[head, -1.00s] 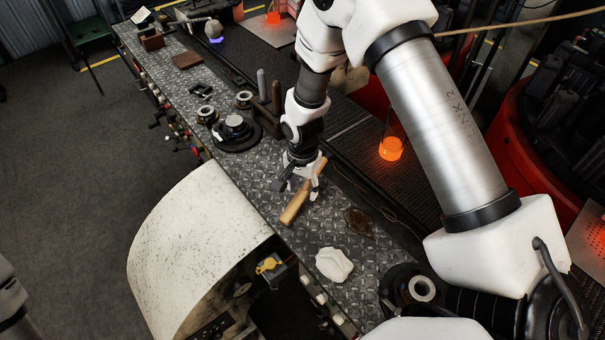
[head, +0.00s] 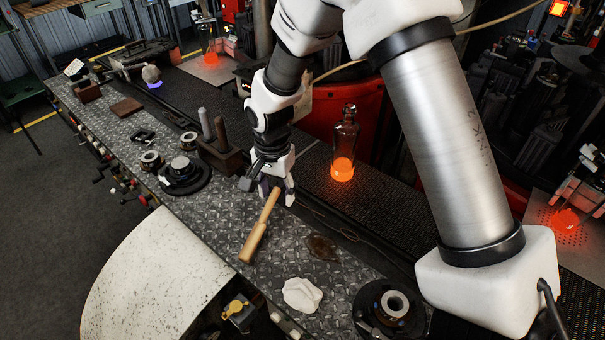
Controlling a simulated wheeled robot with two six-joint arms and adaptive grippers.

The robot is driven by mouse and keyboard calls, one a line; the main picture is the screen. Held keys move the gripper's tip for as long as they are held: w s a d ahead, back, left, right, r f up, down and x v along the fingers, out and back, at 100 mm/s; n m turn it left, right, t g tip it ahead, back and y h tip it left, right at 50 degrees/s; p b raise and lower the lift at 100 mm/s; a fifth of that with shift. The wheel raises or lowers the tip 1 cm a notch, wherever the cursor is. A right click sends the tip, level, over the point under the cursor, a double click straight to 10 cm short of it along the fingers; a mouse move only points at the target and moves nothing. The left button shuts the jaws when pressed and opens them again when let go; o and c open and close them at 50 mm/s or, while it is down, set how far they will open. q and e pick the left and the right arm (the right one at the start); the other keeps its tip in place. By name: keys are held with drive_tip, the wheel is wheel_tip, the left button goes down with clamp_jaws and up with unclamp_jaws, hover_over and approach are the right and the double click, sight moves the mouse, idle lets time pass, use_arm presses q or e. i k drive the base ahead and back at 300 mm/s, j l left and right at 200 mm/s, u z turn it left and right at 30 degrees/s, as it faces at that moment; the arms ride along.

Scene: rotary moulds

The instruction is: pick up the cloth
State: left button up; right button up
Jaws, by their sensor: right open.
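The cloth (head: 302,295) is a white, crumpled piece lying on the patterned metal bench top, at the lower middle of the head view. My right gripper (head: 276,194) is open over the bench, well behind the cloth and apart from it. Its fingers are by the far end of a wooden tool (head: 257,234); I cannot tell whether they touch it. Nothing covers the cloth. My left gripper is not in view.
A dark round fitting (head: 389,306) stands right of the cloth, and a brown flat piece (head: 322,247) lies just behind it. A glowing orange bottle (head: 343,150) stands on the dark belt. A curved white cover (head: 150,275) sits at front left.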

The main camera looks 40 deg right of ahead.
sight(300, 294)
drive_tip(key=z, duration=1.05)
